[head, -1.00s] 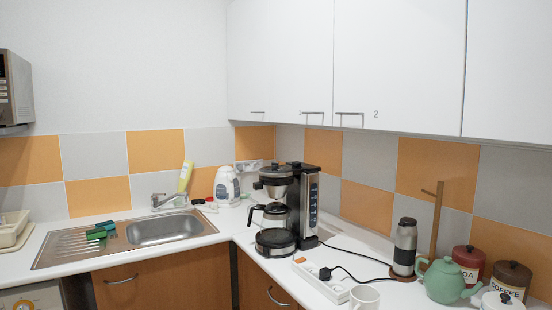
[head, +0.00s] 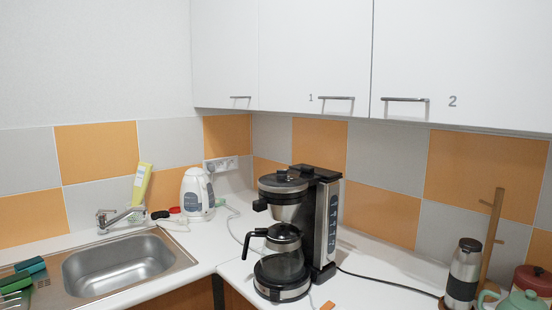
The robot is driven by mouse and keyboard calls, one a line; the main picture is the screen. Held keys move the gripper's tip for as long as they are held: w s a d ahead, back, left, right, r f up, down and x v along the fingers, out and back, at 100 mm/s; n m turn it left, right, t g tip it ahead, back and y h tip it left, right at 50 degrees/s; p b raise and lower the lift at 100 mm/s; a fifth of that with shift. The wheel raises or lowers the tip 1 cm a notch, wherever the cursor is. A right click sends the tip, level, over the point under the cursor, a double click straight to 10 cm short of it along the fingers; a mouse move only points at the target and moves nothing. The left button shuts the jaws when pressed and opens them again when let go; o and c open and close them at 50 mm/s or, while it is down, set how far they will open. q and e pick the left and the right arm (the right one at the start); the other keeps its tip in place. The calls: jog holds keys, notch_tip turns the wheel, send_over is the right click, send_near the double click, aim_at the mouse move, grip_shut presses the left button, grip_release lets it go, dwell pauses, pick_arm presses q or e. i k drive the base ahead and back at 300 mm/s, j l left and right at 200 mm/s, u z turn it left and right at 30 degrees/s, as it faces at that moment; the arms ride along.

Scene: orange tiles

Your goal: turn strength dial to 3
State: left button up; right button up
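A black and silver coffee maker (head: 326,222) stands upright on the white counter in the corner, right of the sink. Its glass carafe (head: 285,255) with a black handle sits on the round base plate under the filter basket. The front side of its tower carries a dark control strip (head: 333,222) with several small marks. I cannot make out a strength dial or its setting at this size. Neither of my grippers is in view.
A steel sink (head: 120,268) lies to the left, with green sponges (head: 28,270) beside it. A white kettle (head: 197,192) stands behind. A steel flask (head: 464,272), wooden stand (head: 490,235) and green teapot (head: 515,300) are at right. White wall cabinets (head: 310,60) hang above.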

aim_at(281, 174)
jog(key=i+j+z, duration=0.1)
jog(key=i+j, duration=0.2)
jog(key=i+j+z, duration=0.1)
jog(key=i+j, duration=0.15)
jog(key=j, duration=0.2)
jog(key=i+j+z, duration=0.1)
jog(key=i+j, duration=0.15)
jog(key=j, duration=0.15)
jog(key=i+j+z, duration=0.1)
jog(key=i+j, duration=0.15)
jog(key=j, duration=0.15)
